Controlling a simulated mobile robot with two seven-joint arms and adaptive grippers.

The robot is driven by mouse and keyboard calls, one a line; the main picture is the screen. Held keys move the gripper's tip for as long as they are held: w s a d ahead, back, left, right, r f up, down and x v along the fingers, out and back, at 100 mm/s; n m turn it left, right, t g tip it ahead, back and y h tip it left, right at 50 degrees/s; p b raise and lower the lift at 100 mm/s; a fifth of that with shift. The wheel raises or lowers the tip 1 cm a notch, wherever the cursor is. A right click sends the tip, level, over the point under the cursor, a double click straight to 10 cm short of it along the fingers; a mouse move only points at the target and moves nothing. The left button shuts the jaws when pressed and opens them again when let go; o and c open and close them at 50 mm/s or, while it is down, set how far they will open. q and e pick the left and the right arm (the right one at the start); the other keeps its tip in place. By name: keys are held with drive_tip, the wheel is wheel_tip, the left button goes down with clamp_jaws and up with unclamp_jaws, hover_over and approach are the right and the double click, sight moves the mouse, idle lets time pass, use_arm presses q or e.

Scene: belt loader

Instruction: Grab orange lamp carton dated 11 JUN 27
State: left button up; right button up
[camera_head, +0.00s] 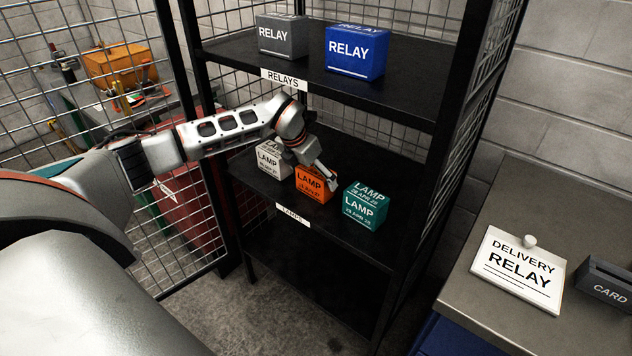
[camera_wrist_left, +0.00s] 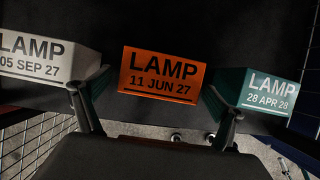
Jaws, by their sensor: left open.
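The orange lamp carton (camera_head: 312,188) stands on the lamps shelf between a white and a teal carton. In the left wrist view the orange carton (camera_wrist_left: 162,76) reads LAMP 11 JUN 27 and lies centred ahead of the jaws. My left gripper (camera_head: 325,178) is at the orange carton in the head view and covers part of it. In the left wrist view its two fingers (camera_wrist_left: 155,115) are spread and empty, one near the white carton and one near the teal carton. I cannot tell whether the fingers touch these. My right gripper is not in view.
The white lamp carton (camera_wrist_left: 45,58) reads 05 SEP 27; the teal one (camera_wrist_left: 265,92) reads 28 APR 28. The relays shelf above (camera_head: 400,92) holds a grey (camera_head: 283,36) and a blue relay carton (camera_head: 356,51). A counter at right bears a delivery sign (camera_head: 518,268) and card holder (camera_head: 606,284).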

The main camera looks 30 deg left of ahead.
use_arm(q)
drive_tip(key=shift+w+f, duration=0.6)
drive_tip(key=shift+w, duration=0.1)
drive_tip(key=c, duration=1.3)
drive_tip(key=shift+r, duration=0.15)
